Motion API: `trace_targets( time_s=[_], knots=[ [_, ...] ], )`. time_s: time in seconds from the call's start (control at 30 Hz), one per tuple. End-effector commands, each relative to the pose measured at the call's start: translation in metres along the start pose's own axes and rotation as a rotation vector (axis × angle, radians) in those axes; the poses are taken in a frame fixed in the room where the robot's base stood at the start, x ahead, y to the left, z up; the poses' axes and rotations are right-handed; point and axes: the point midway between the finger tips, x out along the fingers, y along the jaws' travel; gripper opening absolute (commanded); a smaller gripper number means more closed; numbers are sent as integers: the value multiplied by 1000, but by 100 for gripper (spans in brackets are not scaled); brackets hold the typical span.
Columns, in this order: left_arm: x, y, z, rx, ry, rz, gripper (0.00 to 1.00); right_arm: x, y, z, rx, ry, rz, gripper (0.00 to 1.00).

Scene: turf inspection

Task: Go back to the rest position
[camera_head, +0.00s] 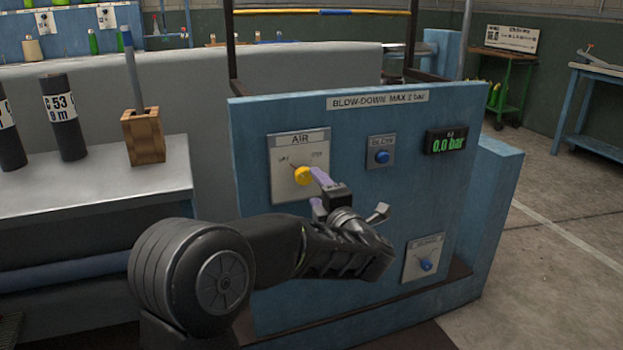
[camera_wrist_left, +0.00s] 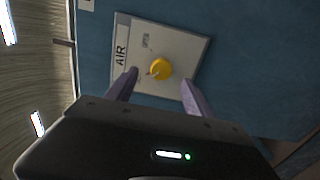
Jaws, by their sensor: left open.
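My left gripper (camera_head: 318,190) is in front of the blue panel (camera_head: 350,140), just below and right of the yellow AIR knob (camera_head: 302,175). In the left wrist view its two purple-grey fingers (camera_wrist_left: 160,92) are apart with nothing between them. The yellow knob (camera_wrist_left: 160,69) shows beyond the fingertips on its pale AIR plate (camera_wrist_left: 185,48). I cannot tell how wide the gap between fingertips and knob is. My left arm comes in from the lower left and hides part of the panel. My right gripper is not in view.
The panel also has a blue BLOW button (camera_head: 381,157), a display (camera_head: 446,141) reading 0.0 bar and a lower blue knob (camera_head: 426,264). A grey bench (camera_head: 90,200) with black cylinders (camera_head: 64,118) and a wooden block (camera_head: 143,137) stands left.

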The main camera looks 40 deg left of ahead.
Motion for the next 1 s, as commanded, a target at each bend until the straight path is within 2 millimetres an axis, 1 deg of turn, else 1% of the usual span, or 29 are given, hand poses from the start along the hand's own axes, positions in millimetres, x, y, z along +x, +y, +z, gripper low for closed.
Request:
trace_targets(
  time_s=[0.03, 0.17, 0.63, 0.77, 0.87, 0.9, 0.97, 1.0],
  knots=[
    [-5, 1, 0, 0, -2, -1, 61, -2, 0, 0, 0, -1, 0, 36],
    [-11, 1, 0, 0, 0, 1, 61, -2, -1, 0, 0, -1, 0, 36],
    [-11, 0, 0, 0, 0, 1, 61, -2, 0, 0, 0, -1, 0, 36],
    [-11, -2, 3, 33, -14, -7, 61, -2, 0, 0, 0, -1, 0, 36],
    [-14, -9, 26, 135, -111, -16, 61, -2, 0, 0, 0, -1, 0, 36],
    [-20, -15, 39, 192, -171, -17, 61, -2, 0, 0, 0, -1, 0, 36],
    [-32, -29, 62, 287, -271, -16, 61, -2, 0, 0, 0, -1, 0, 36],
    [-42, -44, 78, 360, -341, -18, 61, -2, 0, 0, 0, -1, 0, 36]
  ],
)
